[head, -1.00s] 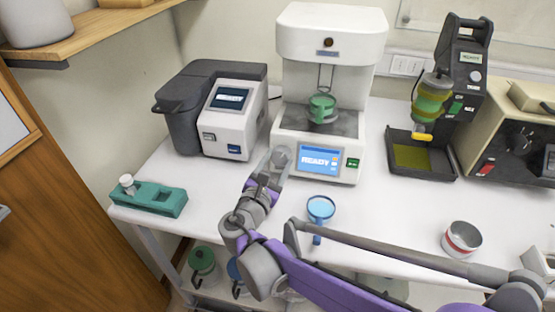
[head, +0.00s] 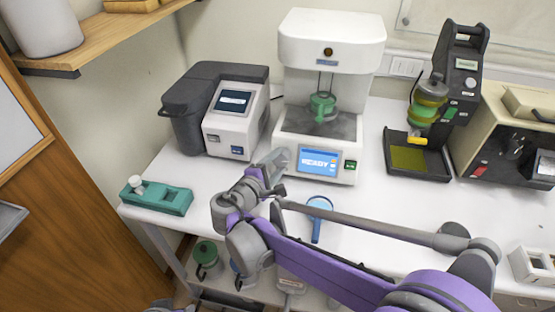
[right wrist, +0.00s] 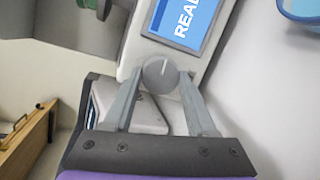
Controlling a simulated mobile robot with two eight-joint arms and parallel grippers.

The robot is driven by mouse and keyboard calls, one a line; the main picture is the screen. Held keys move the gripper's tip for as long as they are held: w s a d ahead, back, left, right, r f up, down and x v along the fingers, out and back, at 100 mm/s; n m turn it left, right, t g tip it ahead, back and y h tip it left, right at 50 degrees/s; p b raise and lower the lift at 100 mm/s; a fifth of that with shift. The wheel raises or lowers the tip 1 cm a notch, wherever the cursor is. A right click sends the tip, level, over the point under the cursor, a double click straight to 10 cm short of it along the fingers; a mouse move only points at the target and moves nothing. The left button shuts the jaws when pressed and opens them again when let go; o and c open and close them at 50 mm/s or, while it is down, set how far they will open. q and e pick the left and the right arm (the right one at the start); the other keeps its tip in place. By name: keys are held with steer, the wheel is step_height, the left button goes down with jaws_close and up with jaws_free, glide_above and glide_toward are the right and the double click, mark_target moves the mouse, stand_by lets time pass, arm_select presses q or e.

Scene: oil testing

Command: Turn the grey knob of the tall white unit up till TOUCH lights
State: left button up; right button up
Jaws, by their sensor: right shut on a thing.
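The tall white unit (head: 332,38) stands at the back middle of the table, with a green cup (head: 322,105) hanging inside it. Its blue screen (head: 319,162) reads READY. My right gripper (head: 277,160) is at the lower left front of the unit, beside the screen, and largely hides the knob in the head view. In the right wrist view the round grey knob (right wrist: 160,75) sits between the tips of my right gripper (right wrist: 162,78), which is shut on it. A white mark on the knob's face shows.
A grey and white analyser (head: 232,110) stands to the left, and a black unit (head: 462,80) to the right. A teal holder (head: 158,198) sits at the table's left edge.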

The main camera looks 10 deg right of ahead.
steer(key=m+p, duration=0.1)
steer(key=m, duration=0.3)
steer(key=m+g+y+p, duration=0.1)
steer(key=m, duration=0.1)
steer(key=shift+r+p, duration=0.25)
steer(key=shift+p, duration=0.1)
steer(key=m+y+p, duration=0.1)
steer(key=m, duration=0.3)
steer(key=shift+d+p, duration=0.15)
steer(key=shift+p, duration=0.25)
steer(key=shift+m, duration=0.3)
steer(key=o, duration=1.4)
steer(key=v, duration=1)
steer(key=shift+s+r, duration=0.2)
steer(key=shift+r, duration=0.2)
